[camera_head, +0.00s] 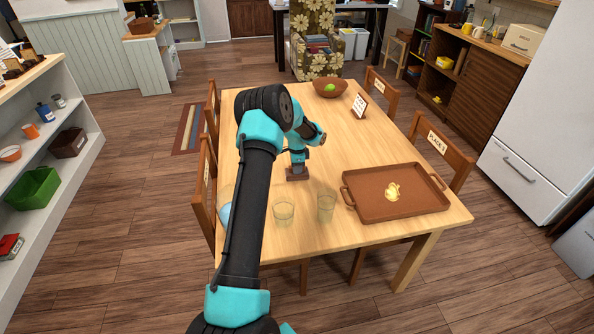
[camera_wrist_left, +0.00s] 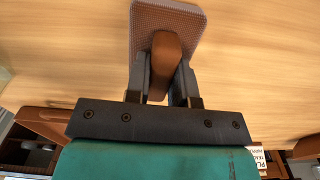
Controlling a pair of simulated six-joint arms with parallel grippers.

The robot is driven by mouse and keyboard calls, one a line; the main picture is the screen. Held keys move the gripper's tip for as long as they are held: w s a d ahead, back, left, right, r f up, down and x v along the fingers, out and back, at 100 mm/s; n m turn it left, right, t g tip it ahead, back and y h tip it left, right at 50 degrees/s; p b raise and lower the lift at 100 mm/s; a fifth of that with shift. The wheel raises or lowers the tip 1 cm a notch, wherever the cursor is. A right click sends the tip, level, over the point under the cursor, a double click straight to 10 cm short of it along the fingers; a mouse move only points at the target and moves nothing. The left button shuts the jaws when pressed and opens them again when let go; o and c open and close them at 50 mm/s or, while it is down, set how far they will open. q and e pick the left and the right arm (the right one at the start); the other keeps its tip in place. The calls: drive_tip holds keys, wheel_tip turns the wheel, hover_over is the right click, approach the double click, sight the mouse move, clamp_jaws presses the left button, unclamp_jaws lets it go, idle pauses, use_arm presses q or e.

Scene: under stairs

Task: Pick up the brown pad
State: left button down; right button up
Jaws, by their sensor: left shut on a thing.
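The brown pad (camera_head: 297,175) is at the middle of the wooden table, on or just above its top; I cannot tell which. In the left wrist view the pad (camera_wrist_left: 146,20) has a textured, rounded rectangular base with a raised brown grip on it. My left gripper (camera_head: 297,164) comes down over the pad from above. In the left wrist view the fingers of the left gripper (camera_wrist_left: 165,68) are shut on the raised grip, one on each side. My right gripper is not in view.
A brown tray (camera_head: 420,204) with a yellow thing lies to the right. Two clear glasses (camera_head: 284,212) stand near the front edge, and a blue item (camera_head: 225,214) is partly behind my arm. A bowl (camera_head: 330,88) and a small sign (camera_head: 360,105) stand farther back. Chairs surround the table.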

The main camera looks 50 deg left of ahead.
use_arm(q)
wheel_tip(320, 180, up, 10)
idle(0.5)
